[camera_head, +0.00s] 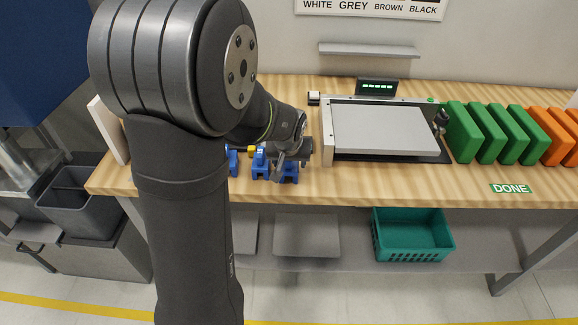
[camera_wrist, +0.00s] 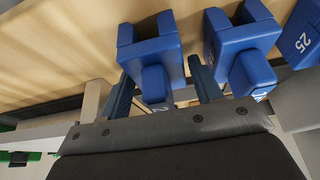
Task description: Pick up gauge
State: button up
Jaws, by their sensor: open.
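Several blue gauges stand in a row on the bench, left of the panel machine. In the wrist view, one blue gauge (camera_wrist: 155,50) lies between the two fingers of my gripper (camera_wrist: 161,75), with a finger on each side. The fingers look open, and I cannot tell whether they touch it. A second blue gauge (camera_wrist: 240,45) is just right of the right finger. A third gauge (camera_wrist: 301,38), marked 25, is at the right edge. In the head view, my gripper (camera_head: 287,163) is low over the blue gauges (camera_head: 260,172) and partly hides them.
The machine with a grey panel (camera_head: 383,130) stands close on the right. Green blocks (camera_head: 490,133) and orange blocks (camera_head: 553,135) stand farther right. A DONE label (camera_head: 511,189) is on the bench front (camera_head: 400,186). A teal basket (camera_head: 412,238) sits on the lower shelf.

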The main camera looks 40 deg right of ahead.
jog(key=shift+c, duration=0.5)
jog(key=c, duration=0.7)
jog(key=shift+r, duration=0.2)
